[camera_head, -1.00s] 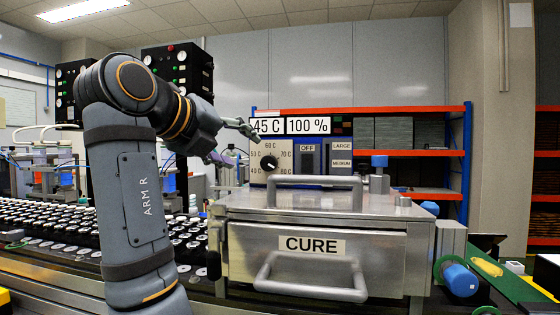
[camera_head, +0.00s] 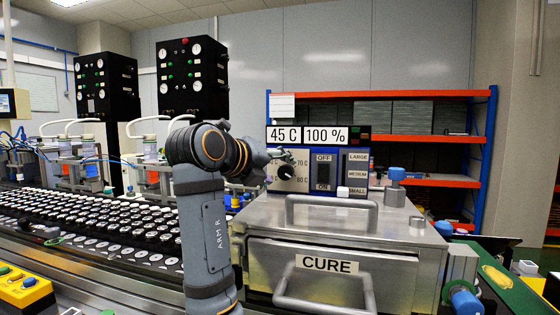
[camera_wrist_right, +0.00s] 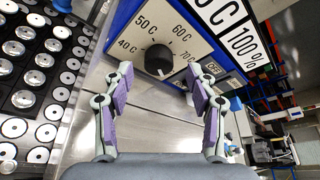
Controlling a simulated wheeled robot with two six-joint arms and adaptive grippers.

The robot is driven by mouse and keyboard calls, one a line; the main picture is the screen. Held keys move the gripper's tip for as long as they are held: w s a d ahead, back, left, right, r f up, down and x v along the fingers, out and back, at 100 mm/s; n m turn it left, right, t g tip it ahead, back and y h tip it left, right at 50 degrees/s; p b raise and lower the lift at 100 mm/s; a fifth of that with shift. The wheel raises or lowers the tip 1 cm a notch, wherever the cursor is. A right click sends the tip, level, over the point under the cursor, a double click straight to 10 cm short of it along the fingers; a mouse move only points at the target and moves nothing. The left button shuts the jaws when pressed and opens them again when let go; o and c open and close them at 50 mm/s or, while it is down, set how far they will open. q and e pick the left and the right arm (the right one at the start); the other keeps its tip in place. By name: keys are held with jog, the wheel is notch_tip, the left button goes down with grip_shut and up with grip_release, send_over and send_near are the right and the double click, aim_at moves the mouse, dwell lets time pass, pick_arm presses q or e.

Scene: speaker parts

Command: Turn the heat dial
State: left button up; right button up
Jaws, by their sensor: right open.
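The heat dial (camera_wrist_right: 158,60) is a round black knob on a white scale plate on the front of the blue control box. In the right wrist view it lies just beyond and between my right fingertips, with 40 C, 50 C, 60 C and 70 C marks around it. My right gripper (camera_wrist_right: 160,83) is open, its purple-padded fingers on either side of the knob, with no clear contact. In the head view my right gripper (camera_head: 283,161) is in front of the scale plate and partly hides it. The display (camera_head: 284,134) reads 45 C. My left gripper is not in view.
A steel CURE oven (camera_head: 335,235) with looped handles stands below the control box. Rows of black-and-white parts (camera_head: 100,220) fill the conveyor at left. Orange-edged shelves (camera_head: 430,140) stand behind.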

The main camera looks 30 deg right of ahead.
aim_at(286, 172)
jog(key=shift+x, duration=1.25)
jog(key=shift+a, duration=0.1)
jog(key=shift+c, duration=0.3)
jog(key=c, duration=1.1)
jog(key=shift+f, duration=0.1)
